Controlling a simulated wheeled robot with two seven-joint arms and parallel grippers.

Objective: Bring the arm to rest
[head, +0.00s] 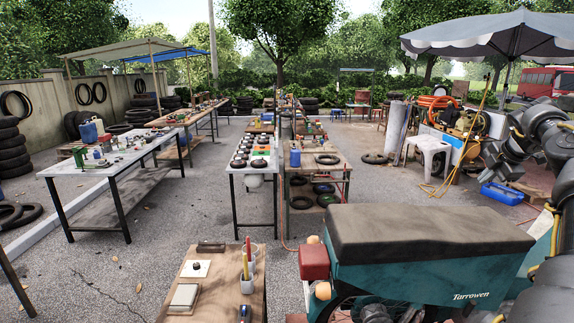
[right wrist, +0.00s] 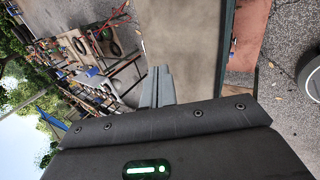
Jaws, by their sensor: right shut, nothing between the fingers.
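My right arm comes in at the right edge of the head view, bent and raised. Its dark right gripper (head: 492,168) is up beyond the far right end of the black seat (head: 425,230), apart from it. In the right wrist view the two grey fingers (right wrist: 157,86) lie together with nothing between them. A broad brownish-grey surface, probably the seat, shows behind them. My left gripper is in neither view.
A teal vehicle body marked Tarrowen (head: 430,285) stands close at front right. A small wooden bench (head: 205,300) with a cup of tools is at front centre. Tables, a white stool (head: 428,148), a blue crate (head: 502,194) and an umbrella (head: 490,35) stand farther off. Open paving lies at left.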

